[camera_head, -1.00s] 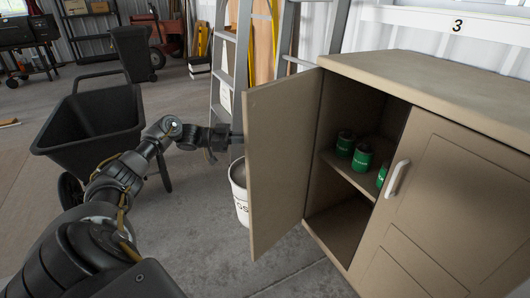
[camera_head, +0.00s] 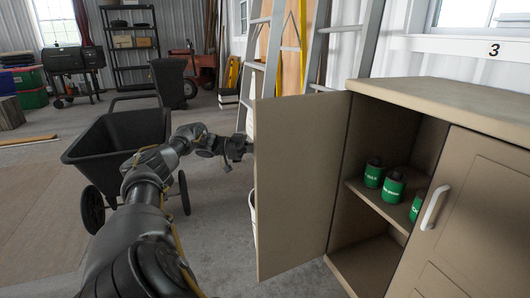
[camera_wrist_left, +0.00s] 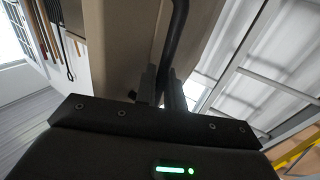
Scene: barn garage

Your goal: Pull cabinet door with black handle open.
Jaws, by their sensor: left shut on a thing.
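The left cabinet door (camera_head: 298,190) stands wide open, swung out from the tan cabinet (camera_head: 440,95). Its outer face is turned away in the head view. In the left wrist view the black handle (camera_wrist_left: 175,35) runs down between the fingers of my left gripper (camera_wrist_left: 160,88), which is shut on it. The tan door panel (camera_wrist_left: 115,45) is beside the handle there. In the head view my left arm reaches behind the door's free edge, and the fingertips are hidden by the door. My right gripper is not in view.
Green cans (camera_head: 392,187) stand on the shelf inside the cabinet. The right door (camera_head: 480,210) with a white handle (camera_head: 433,208) is closed. A black wheelbarrow (camera_head: 120,140) stands at left. A ladder (camera_head: 262,60) and a partly hidden white bucket (camera_head: 253,215) are behind the door.

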